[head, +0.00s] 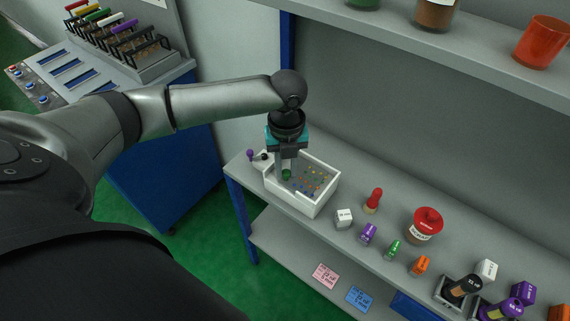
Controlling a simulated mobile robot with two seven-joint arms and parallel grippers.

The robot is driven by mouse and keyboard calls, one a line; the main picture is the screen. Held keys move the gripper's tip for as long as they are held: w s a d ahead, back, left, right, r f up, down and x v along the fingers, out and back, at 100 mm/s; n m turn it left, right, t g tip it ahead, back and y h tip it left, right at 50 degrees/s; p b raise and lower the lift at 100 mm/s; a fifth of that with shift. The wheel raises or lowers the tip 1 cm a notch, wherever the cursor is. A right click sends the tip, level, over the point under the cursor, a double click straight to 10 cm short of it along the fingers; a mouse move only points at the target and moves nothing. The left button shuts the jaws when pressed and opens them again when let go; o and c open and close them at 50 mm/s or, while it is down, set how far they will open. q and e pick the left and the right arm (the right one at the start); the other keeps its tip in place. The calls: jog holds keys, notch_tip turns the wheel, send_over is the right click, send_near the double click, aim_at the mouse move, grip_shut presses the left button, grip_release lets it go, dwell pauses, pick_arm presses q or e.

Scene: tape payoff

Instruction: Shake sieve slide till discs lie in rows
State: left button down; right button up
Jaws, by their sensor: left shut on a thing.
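A white open-topped box (318,208), which looks like the sieve slide's housing, sits on the shelf at the left end. Small coloured discs (308,182) lie scattered on its floor; they are too small to tell whether they form rows. My left gripper (287,172) reaches down into the box's left part, with its fingers shut on a small green piece, seemingly a knob (287,175). The gripper and wrist hide part of the box's back left side. A purple ball-ended knob (250,155) sticks out at the box's left. My right gripper is not in view.
Right of the box stand a white block (344,217), a red-topped stamp (374,200), a red-lidded jar (425,225) and several small coloured bottles. An upper shelf (440,50) overhangs at the back. A sloped console (65,80) stands at the left.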

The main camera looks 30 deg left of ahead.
aim_at(295, 184)
pick_arm(q)
jog(key=shift+s+d+r+p, duration=0.1)
jog(key=shift+d+r+p, duration=0.05)
jog(key=shift+d+p, duration=0.6)
jog(key=shift+d, duration=0.45)
jog(key=c, duration=0.7)
grip_release()
notch_tip(295, 184, up, 15)
jog(key=p, duration=0.3)
